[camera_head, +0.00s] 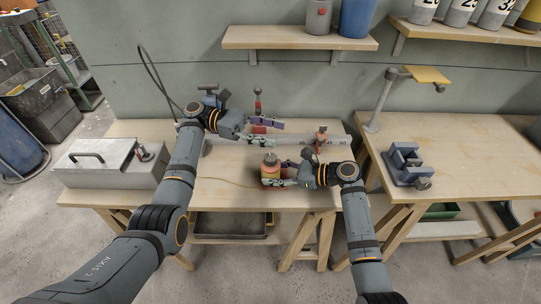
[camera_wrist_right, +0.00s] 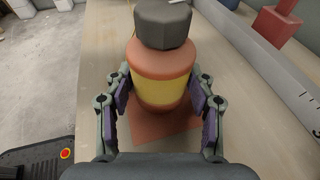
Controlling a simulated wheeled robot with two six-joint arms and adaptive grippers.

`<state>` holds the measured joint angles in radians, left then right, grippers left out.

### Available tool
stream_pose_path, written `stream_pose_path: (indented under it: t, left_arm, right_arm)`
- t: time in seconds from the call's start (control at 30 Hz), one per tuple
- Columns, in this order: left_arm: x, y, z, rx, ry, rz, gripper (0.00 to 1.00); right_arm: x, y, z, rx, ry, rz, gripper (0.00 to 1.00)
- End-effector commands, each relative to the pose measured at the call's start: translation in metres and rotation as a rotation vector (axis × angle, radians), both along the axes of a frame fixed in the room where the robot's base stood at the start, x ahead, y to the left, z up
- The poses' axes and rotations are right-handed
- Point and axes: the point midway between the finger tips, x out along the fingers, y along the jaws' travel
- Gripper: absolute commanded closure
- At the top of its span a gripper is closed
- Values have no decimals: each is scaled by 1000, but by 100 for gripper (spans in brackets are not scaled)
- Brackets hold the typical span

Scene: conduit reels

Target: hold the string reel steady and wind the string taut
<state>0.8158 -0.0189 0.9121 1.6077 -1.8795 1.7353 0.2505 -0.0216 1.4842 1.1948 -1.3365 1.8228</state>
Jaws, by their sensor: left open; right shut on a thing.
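The string reel (camera_head: 269,171) is an orange drum with a dark grey knob on top, upright on the bench. In the right wrist view the reel (camera_wrist_right: 158,80) shows a yellow wound band and stands on a flat reddish square. My right gripper (camera_head: 277,175) is shut on the reel, with one finger on each side low on the drum. A thin yellowish string (camera_head: 222,181) runs left from the reel along the bench top. My left gripper (camera_head: 276,131) is open above the grey rail, beside a red block (camera_head: 259,129); contact with it is unclear.
A grey marked rail (camera_head: 290,140) lies behind the reel, with an orange post (camera_head: 321,136) near its right end. A grey box with a handle (camera_head: 97,160) stands left. A vise (camera_head: 407,164) sits on the right bench. A shelf (camera_head: 290,39) hangs above.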

Motion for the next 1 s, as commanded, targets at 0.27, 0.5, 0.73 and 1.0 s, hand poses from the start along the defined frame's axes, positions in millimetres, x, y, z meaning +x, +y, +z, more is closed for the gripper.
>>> stream_pose_path:
  t: [0.27, 0.5, 0.73, 1.0]
  left_arm:
    - [3, 48, -61, -9, 17, 333, 42]
    - [-28, 96, -99, 1, 8, 655, 42]
    - [-53, 109, -102, 1, 3, 771, 42]
    - [-51, 103, -101, -5, 3, 783, 42]
  right_arm:
    - [0, 0, -1, -1, 1, 0, 62]
    - [0, 0, -1, -1, 1, 0, 62]
    - [0, 0, 0, -1, 1, 0, 63]
    - [0, 0, 0, 0, 0, 0, 63]
